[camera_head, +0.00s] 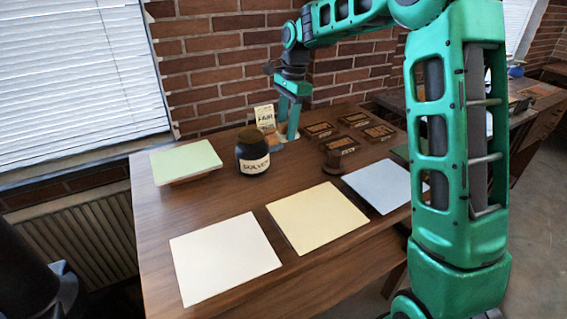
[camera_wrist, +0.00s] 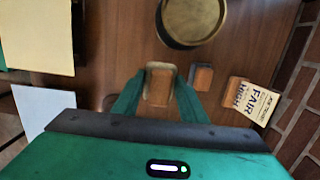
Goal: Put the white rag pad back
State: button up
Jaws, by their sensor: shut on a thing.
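My gripper (camera_wrist: 157,92) is near the back of the desk, pointing down. Its two green fingers are shut on a small tan-brown block (camera_wrist: 160,84). In the head view a pale edge shows low at the fingers, close to the desk top. I cannot tell whether this is the white face of the rag pad, or whether it touches the desk. A similar small brown block (camera_wrist: 201,77) stands beside the held one, apart from it. Another small block (camera_wrist: 235,88) stands by the printed card. The gripper body hides what lies behind the fingers.
A black labelled jar (camera_head: 252,152) stands left of my gripper, and a card (camera_head: 264,117) stands behind. Several dark labelled blocks (camera_head: 355,119) and a round dark piece (camera_head: 338,150) lie right. White (camera_head: 225,256), yellow (camera_head: 316,217) and blue (camera_head: 379,184) sheets lie in front; a pale green one (camera_head: 186,158) lies left.

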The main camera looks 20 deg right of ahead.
notch_tip(320, 180, down, 10)
jog(key=shift+r, duration=0.25)
jog(key=shift+f, duration=0.1)
jog(key=o, duration=1.1)
